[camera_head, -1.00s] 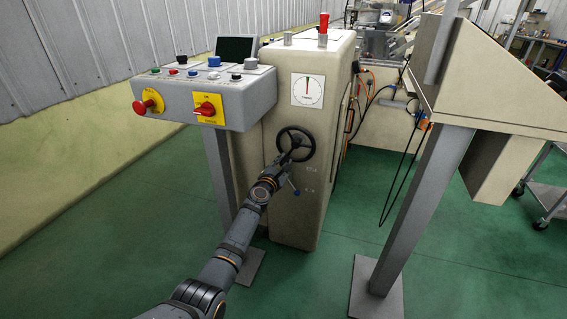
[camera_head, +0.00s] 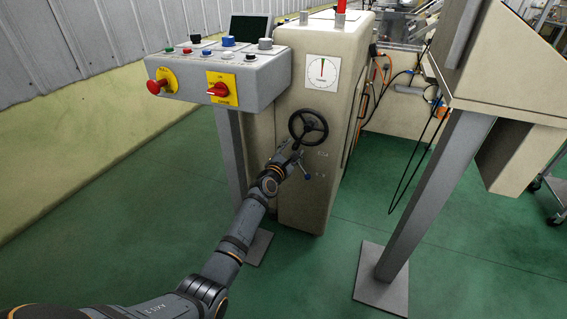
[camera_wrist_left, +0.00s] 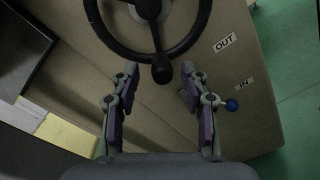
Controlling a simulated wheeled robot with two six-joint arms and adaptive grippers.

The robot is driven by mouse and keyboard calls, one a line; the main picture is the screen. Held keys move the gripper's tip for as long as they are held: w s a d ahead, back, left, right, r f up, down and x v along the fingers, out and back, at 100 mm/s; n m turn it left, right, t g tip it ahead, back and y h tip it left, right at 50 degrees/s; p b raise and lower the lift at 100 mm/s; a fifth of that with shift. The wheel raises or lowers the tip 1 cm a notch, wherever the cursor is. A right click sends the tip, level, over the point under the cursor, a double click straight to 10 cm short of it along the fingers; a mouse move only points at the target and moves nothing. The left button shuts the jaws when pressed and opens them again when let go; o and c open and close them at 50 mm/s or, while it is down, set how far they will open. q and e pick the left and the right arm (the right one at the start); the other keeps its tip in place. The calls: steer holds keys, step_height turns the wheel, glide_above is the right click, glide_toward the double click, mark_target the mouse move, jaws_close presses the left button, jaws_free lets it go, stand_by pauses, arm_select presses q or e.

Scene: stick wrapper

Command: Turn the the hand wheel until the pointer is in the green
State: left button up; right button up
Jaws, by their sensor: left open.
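The black three-spoked hand wheel (camera_head: 308,127) is on the front of the beige machine. Its black handle knob (camera_wrist_left: 161,74) is at the bottom of the rim in the left wrist view. My left gripper (camera_head: 296,156) is at the lower left of the wheel in the head view. In the left wrist view its fingers (camera_wrist_left: 160,84) are open, with one tip on each side of the knob and a gap on both sides. The white dial (camera_head: 322,82) is above the wheel. Its thin pointer looks reddish and nearly upright; I cannot make out the green clearly. My right gripper is out of view.
A grey control box (camera_head: 218,70) with buttons and red switches juts out at the left. A blue-tipped lever (camera_wrist_left: 231,105) is beside the right finger, near the IN label. A grey post (camera_head: 432,195) stands at the right. The green floor between is clear.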

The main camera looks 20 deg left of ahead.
arm_select(q)
steer(key=s, duration=0.9)
steer(key=shift+a, duration=0.3)
